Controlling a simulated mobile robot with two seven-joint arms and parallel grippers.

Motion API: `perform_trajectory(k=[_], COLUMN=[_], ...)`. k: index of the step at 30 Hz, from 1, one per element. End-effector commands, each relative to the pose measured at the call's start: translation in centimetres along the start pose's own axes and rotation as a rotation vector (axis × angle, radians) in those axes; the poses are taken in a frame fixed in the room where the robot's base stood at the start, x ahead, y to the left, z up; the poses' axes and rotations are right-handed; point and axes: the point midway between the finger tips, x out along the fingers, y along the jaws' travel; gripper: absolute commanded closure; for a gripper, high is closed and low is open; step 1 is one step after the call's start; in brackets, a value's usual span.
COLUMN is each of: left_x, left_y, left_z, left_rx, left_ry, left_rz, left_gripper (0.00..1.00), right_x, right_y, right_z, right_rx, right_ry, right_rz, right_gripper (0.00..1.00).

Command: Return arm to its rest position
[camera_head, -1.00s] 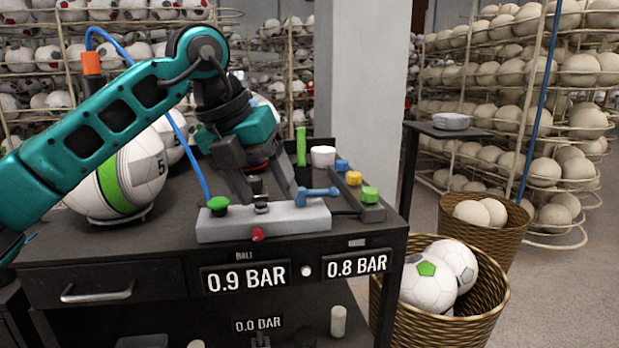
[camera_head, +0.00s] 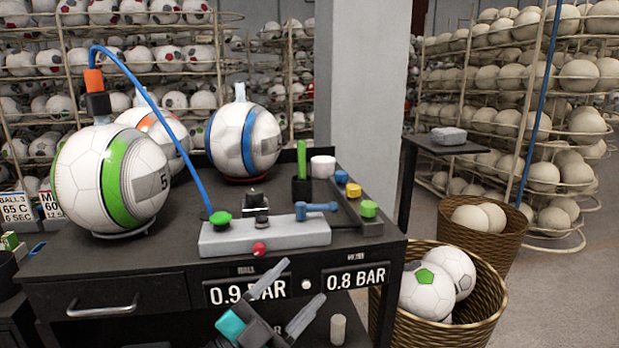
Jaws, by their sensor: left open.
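My left gripper (camera_head: 290,293) is low in the head view, in front of the table's front face, with its fingers apart and nothing between them. It partly covers the "0.9 BAR" display (camera_head: 222,292). The grey press block (camera_head: 265,240) sits on the dark table (camera_head: 110,262), clear of my gripper, with a green button (camera_head: 220,218), a red knob (camera_head: 259,249) and a blue lever (camera_head: 316,209). A ball with a green stripe (camera_head: 85,185) stands at the left with an orange and black fitting (camera_head: 95,90) and blue hose on top. My right gripper is not in view.
A blue-striped ball (camera_head: 229,145) stands at the table's back, near a white cup (camera_head: 323,166) and colored knobs (camera_head: 369,209). A wicker basket of balls (camera_head: 478,318) is at the right. Ball racks (camera_head: 545,100) line the back. The floor at far right is clear.

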Motion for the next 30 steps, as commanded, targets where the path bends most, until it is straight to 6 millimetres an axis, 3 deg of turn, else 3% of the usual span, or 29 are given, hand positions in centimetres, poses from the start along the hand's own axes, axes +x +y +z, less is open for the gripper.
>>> perform_trajectory(k=[3,7,12,15,18,21,30], left_x=[-5.6,-13.3,-23.8,-28.3,-31.1,-32.4,-32.6], left_y=[1.0,3.4,7.8,10.0,11.4,12.0,12.2], left_z=[4.3,8.3,10.3,10.2,9.8,9.5,9.5], left_rx=[-0.161,-0.325,-0.518,-0.596,-0.647,-0.671,-0.674], left_ry=[-0.267,-0.572,-0.937,-1.083,-1.173,-1.214,-1.221], left_rz=[-0.114,-0.199,-0.245,-0.247,-0.244,-0.242,-0.241], left_gripper=[0.33,0.33,0.33,0.33,0.33,0.33,0.33], right_x=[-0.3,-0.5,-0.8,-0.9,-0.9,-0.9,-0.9], right_y=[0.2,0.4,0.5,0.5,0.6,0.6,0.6], right_z=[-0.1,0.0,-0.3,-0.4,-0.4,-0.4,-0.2], right_rx=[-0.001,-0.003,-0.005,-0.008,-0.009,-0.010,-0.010], right_ry=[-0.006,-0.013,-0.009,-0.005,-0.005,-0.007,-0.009], right_rz=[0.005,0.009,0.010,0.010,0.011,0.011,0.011], right_gripper=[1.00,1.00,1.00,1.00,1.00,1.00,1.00])
